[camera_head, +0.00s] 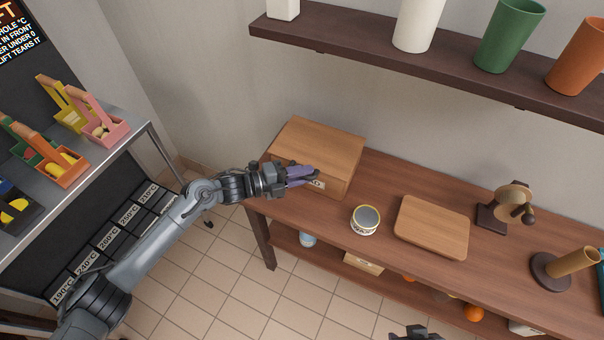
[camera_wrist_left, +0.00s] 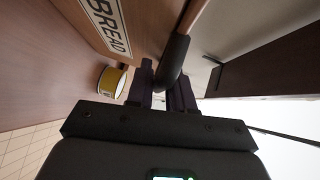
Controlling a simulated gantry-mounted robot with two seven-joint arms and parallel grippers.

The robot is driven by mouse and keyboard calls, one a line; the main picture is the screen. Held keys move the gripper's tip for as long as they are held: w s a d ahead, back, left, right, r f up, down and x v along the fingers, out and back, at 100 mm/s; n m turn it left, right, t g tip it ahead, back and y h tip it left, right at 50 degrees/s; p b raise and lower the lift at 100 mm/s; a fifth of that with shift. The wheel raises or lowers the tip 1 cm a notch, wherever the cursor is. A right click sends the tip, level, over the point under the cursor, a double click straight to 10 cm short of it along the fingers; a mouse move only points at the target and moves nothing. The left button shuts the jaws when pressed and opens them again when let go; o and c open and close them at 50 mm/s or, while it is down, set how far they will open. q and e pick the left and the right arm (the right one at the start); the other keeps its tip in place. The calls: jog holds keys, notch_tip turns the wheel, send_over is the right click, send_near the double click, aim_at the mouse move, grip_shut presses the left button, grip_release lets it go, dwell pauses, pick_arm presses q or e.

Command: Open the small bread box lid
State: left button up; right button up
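The small bread box (camera_head: 325,145) is a light wooden box at the left end of the wooden table. Its lid looks closed. Its front "BREAD" label (camera_wrist_left: 108,25) shows close up in the left wrist view. My left gripper (camera_head: 305,174) is at the box's front, its purple fingers partly covering the label. In the left wrist view, a dark rounded bar (camera_wrist_left: 173,62) lies at the fingertips with a narrow gap between the fingers; I cannot tell whether they grip it. My right gripper (camera_head: 415,334) is only partly in view at the bottom edge.
A yellow-and-white tin (camera_head: 365,220) stands right of the box. A cutting board (camera_head: 432,227) and wooden stands (camera_head: 507,206) are further right. A shelf (camera_head: 400,62) with cups runs above. A metal rack (camera_head: 120,152) with small carriers stands left.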

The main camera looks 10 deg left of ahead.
pick_arm(q)
grip_shut()
jog(key=shift+r+p, duration=0.75)
jog(key=w+r+n+g+y+p, duration=0.1)
jog(key=r+p, duration=0.1)
jog(key=w+r+n+g+y+p, duration=0.1)
jog(key=r+p, duration=0.1)
jog(key=r, duration=0.1)
jog(key=d+r+n+p, duration=0.1)
jog(key=r, duration=0.2)
jog(key=shift+w+r+g+y+p, duration=0.2)
jog(key=shift+w+g+y+p, duration=0.2)
jog(key=shift+w+d+r, duration=0.15)
jog(key=shift+w+r, duration=0.45)
jog(key=shift+r, duration=0.35)
